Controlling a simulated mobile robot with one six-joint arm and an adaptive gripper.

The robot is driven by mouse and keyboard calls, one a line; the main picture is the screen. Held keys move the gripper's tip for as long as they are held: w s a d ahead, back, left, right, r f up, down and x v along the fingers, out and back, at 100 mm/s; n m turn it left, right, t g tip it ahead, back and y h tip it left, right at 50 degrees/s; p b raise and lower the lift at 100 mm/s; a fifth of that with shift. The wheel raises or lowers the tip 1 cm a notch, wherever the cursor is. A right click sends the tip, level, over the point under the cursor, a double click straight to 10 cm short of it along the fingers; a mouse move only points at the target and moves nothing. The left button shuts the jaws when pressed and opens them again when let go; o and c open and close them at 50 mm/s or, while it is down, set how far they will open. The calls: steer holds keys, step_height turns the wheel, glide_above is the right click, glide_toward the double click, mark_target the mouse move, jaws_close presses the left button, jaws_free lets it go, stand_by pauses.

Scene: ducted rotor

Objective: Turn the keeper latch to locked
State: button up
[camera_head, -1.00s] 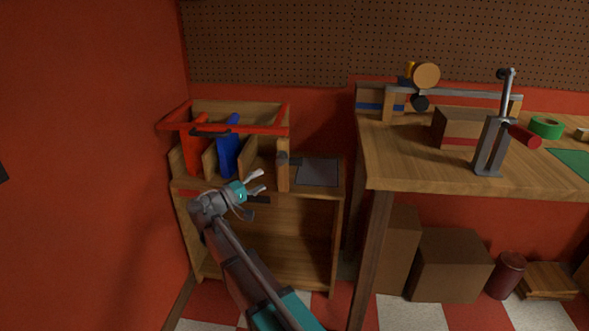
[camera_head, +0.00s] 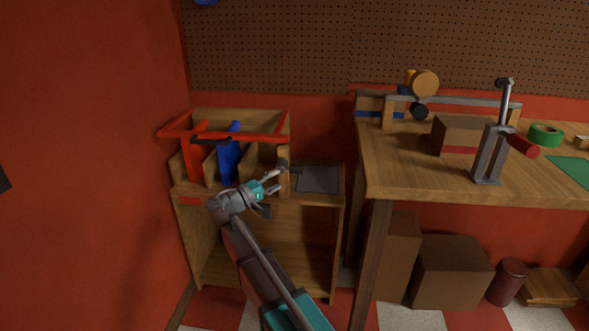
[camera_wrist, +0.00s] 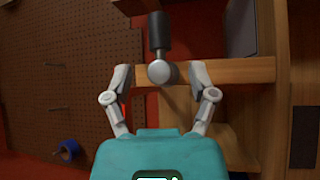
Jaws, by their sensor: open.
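The keeper latch (camera_head: 296,169), a dark handle on a grey round pivot, is on the wooden post at the right of the slotted rack. In the wrist view the latch's dark handle (camera_wrist: 157,31) points up the picture from its pivot. My gripper (camera_head: 282,181) is open in front of the post. In the wrist view its two fingers (camera_wrist: 160,73) stand apart on either side of the pivot; I cannot tell whether they touch it. A red hinged-looking frame (camera_head: 222,134) lies across the rack top. Red (camera_head: 192,160) and blue (camera_head: 229,160) panels stand in the slots.
A grey plate (camera_head: 318,179) lies on the shelf right of the post. A workbench (camera_head: 400,172) with a clamp-like stand (camera_head: 489,153) is further right. Brown boxes (camera_head: 446,270) are under it. A red wall is on the left.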

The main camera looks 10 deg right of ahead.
mark_target(290, 172)
steer(key=p+x, duration=0.1)
steer(key=x, duration=0.7)
steer(key=shift+d, duration=0.1)
jaws_close()
